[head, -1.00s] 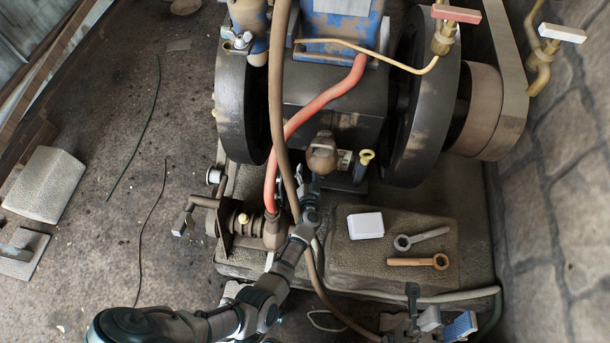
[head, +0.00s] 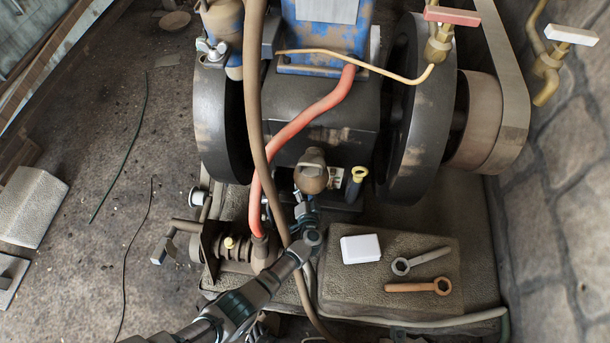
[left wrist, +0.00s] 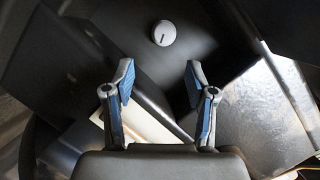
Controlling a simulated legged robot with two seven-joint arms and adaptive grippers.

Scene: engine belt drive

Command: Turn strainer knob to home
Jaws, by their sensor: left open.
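A round light-grey knob (left wrist: 163,33) with a dark pointer line sits on a dark surface in the left wrist view. My left gripper (left wrist: 159,72) is open, with its two blue-padded fingers apart and nothing between them. The knob is beyond the fingertips, roughly centred across their gap and not touched. In the head view my left gripper (head: 301,200) is just below the brown rounded fitting (head: 311,171) at the engine's front. I cannot make out the knob there.
A red hose (head: 300,122) and brown hose (head: 255,120) run beside my left gripper. Dark flywheels (head: 222,120) flank the engine. A white block (head: 360,248) and two ring-ended tools (head: 418,287) lie on the stone slab (head: 340,290) to the right.

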